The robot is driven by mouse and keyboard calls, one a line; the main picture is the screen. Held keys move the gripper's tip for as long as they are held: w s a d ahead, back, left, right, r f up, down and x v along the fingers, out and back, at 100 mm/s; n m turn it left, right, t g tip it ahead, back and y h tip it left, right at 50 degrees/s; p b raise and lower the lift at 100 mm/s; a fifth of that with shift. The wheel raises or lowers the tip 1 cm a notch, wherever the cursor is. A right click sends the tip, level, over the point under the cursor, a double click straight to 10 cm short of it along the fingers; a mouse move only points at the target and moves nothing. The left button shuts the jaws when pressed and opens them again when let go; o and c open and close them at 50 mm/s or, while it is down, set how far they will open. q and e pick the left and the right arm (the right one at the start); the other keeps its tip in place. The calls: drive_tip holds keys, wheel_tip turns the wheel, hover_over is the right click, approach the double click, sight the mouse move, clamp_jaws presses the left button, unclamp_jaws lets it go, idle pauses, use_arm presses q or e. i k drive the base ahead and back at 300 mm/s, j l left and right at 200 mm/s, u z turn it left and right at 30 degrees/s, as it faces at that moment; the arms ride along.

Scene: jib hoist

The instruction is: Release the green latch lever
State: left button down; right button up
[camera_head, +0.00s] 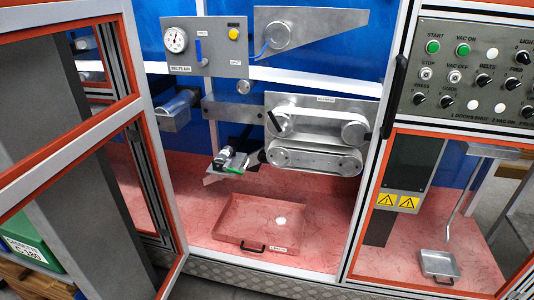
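A small green lever (233,170) sticks out at the lower front of a small metal mechanism (226,157) inside the open cabinet. I take it for the latch lever; it is too small to tell its exact position or what it holds. The mechanism sits left of the two stacked belt units and above the pink cabinet floor. Neither of my grippers shows, and nothing is seen touching the lever.
An orange-edged door frame (142,150) stands open at the left. Belt units (315,160) are right of the lever, and a gauge panel (208,47) is above. A shallow tray (232,232) lies on the floor below. A control panel (468,75) is at the right.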

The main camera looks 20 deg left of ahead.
sight(226, 166)
drive_tip(key=i+j+z, duration=0.15)
drive_tip(key=i, duration=0.25)
drive_tip(key=i+j+z, duration=0.15)
drive_tip(key=i+j, duration=0.65)
drive_tip(key=j, duration=0.2)
drive_tip(key=i+l+z, duration=0.05)
